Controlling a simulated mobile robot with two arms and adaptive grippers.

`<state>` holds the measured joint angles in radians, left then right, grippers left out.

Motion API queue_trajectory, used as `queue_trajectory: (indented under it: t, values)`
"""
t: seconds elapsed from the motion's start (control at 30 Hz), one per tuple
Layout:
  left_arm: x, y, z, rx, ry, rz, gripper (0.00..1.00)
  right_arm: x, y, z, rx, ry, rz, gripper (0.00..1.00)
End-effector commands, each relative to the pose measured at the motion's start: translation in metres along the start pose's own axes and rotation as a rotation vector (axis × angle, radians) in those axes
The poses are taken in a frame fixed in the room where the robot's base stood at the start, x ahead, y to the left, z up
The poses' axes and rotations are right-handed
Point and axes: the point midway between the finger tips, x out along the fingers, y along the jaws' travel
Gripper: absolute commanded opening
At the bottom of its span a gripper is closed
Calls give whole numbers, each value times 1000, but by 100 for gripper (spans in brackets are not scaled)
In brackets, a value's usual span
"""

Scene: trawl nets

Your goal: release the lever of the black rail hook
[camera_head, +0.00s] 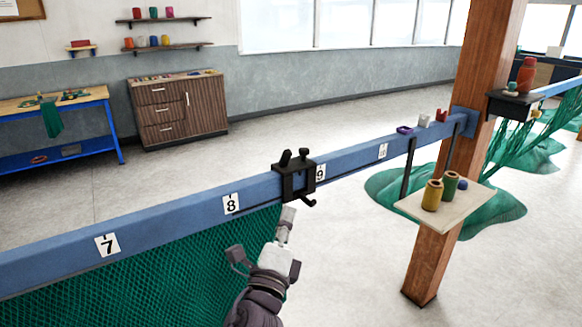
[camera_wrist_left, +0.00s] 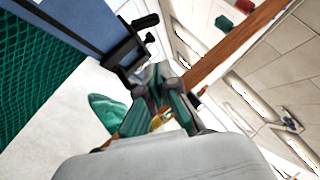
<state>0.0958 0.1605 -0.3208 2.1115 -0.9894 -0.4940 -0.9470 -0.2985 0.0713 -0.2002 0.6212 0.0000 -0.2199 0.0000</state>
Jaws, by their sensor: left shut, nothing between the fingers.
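The black rail hook (camera_head: 297,180) is clamped over the blue rail (camera_head: 190,219) between the number plates 8 and 9. Short black parts stick up from its top, and a bent prong points down to the right at its lower end; I cannot tell for sure which is the lever. My left gripper (camera_head: 289,214) is just below the hook, in front of the rail, with its fingers together and empty. In the left wrist view the hook (camera_wrist_left: 123,52) is beyond and left of the closed fingertips (camera_wrist_left: 160,72); contact is not clear. The right gripper is out of view.
A green net (camera_head: 150,275) hangs under the rail on the left. A wooden post (camera_head: 465,130) carries the rail, with a small shelf (camera_head: 440,218) holding spools. Several small items sit on the rail near the post. Open floor lies behind.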

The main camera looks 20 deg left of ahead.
Motion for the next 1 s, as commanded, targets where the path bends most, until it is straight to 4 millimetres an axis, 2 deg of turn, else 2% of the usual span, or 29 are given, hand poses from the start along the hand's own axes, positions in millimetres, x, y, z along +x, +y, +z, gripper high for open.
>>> queue_trajectory:
  t: [0.13,0.27,0.7,0.8,1.0]
  values:
    - [3,0,0,-1,0,0,0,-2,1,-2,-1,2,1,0]
    - [17,-2,1,-2,0,0,0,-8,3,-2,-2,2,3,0]
    - [107,-3,3,-2,-1,1,0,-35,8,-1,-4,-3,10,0]
    - [117,-3,16,0,0,2,0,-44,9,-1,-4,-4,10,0]
    - [127,0,27,-2,1,1,0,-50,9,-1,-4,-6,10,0]
